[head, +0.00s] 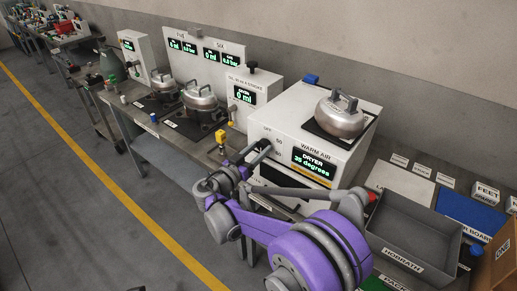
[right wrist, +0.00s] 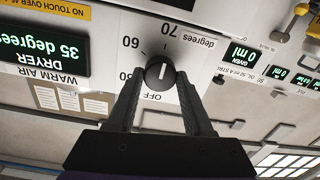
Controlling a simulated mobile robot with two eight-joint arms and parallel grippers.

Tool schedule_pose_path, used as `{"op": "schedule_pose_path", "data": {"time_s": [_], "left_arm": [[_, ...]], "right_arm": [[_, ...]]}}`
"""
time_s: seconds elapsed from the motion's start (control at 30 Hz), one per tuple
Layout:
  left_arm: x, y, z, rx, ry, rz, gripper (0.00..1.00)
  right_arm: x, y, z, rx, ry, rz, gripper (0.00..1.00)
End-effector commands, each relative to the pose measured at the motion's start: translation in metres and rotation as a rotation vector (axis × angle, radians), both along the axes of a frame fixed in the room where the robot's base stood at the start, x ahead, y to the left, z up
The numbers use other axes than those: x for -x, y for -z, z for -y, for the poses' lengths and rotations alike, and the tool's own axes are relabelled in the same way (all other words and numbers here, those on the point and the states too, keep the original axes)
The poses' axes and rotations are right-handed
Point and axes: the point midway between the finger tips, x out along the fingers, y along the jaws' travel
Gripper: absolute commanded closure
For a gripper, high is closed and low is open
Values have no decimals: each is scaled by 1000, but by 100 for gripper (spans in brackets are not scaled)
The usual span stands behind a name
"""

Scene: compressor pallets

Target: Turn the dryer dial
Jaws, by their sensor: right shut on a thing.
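The dryer (head: 285,127) is a white box on the bench in the head view, with a "WARM AIR" label and a display (head: 313,164) reading 35 degrees. In the right wrist view, which is upside down, the dark round dial (right wrist: 160,72) has a short white line and a scale marked OFF, 50, 60 and 70. My right gripper (right wrist: 160,88) is shut on the dial, one finger on each side. In the head view my right gripper (head: 262,152) is at the dryer's front left and hides most of the dial. My left gripper is not in view.
A metal pot (head: 340,117) stands on the dryer. A grey tray (head: 405,225) lies right of my arm. The floor (head: 80,190) in front of the bench is clear.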

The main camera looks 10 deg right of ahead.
Motion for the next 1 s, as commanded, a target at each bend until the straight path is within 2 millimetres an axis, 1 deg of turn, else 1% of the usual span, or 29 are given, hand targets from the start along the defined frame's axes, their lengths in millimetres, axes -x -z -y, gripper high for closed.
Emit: {"op": "schedule_pose_path", "data": {"time_s": [0.37,0.4,0.53,0.57,0.87,1.0], "left_arm": [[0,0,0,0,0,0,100],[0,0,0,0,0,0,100],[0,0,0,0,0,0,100],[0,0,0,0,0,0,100],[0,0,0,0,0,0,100],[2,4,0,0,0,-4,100]], "right_arm": [[0,0,0,-5,-1,5,100],[0,0,0,-4,-1,5,45],[0,0,0,-4,-1,5,22],[0,0,0,-4,-1,5,19],[1,0,-1,-3,-1,4,19],[10,1,-13,-3,-4,3,19]]}}
